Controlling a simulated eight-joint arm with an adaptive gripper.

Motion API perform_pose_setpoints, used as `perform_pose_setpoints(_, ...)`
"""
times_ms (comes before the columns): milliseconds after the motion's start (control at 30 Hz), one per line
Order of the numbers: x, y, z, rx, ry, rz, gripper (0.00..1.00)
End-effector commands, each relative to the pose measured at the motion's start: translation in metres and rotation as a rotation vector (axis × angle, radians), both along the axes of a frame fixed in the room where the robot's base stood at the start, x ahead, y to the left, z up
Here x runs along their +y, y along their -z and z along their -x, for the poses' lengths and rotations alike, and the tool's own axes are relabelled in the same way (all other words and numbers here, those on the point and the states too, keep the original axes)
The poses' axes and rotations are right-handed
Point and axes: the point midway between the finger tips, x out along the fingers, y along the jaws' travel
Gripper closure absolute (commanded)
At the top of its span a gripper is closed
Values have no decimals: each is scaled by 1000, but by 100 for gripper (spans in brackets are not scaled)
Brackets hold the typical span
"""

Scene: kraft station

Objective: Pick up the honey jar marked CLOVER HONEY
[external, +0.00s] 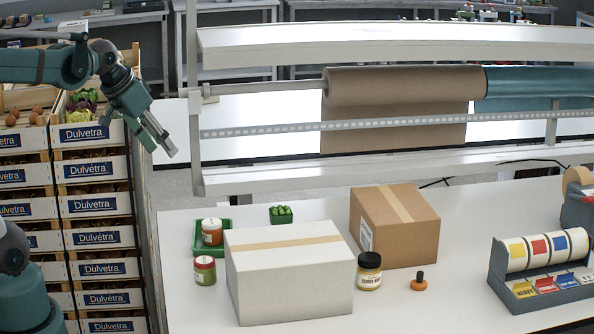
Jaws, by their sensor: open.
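The likely honey jar (369,271), with a dark lid, yellowish contents and a label too small to read surely, stands upright on the white table. It is just right of the white box (290,275) and in front of the brown carton. My gripper (166,143) is open and empty, raised at the upper left beside the stacked crates, well away from the jar and above table height. Two other jars stand at the left: a red-lidded one with green contents (205,271) and an orange one with a white lid (212,232) in a green tray.
The brown carton (400,228) stands behind the jar, and an orange object with a black top (418,281) is to its right. A label dispenser (540,268) is at the right. Shelf rails and a kraft paper roll (400,90) span the back.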

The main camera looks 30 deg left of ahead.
Motion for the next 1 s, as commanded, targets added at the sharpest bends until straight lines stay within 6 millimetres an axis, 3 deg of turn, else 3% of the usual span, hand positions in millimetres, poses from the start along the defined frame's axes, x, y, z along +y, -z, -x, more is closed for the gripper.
perform_pose_setpoints(400, -81, -20, -54, 34, 187, -18, 58)
perform_pose_setpoints(1000, -217, -21, -111, 74, 455, -43, 58)
